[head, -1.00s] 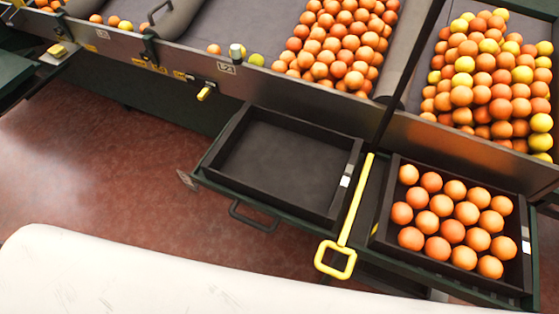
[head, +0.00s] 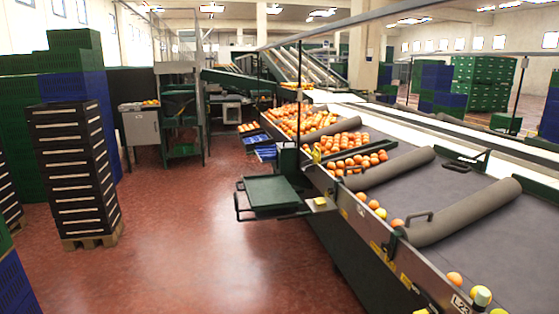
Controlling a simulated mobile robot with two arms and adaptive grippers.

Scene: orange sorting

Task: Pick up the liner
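I cannot make out a liner in the head view. No gripper of mine shows in the head view. The sorting line (head: 460,215) runs from the lower right toward the back, with oranges (head: 300,120) gathered on its far part. A few orange and yellow fruits lie near its close edge. An empty green shelf (head: 272,192) juts out from the line's left side.
A stack of black crates (head: 75,170) stands on a pallet at the left, with green and blue crates (head: 75,65) behind it. A grey cabinet (head: 140,130) stands farther back. The red floor (head: 190,230) between is clear.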

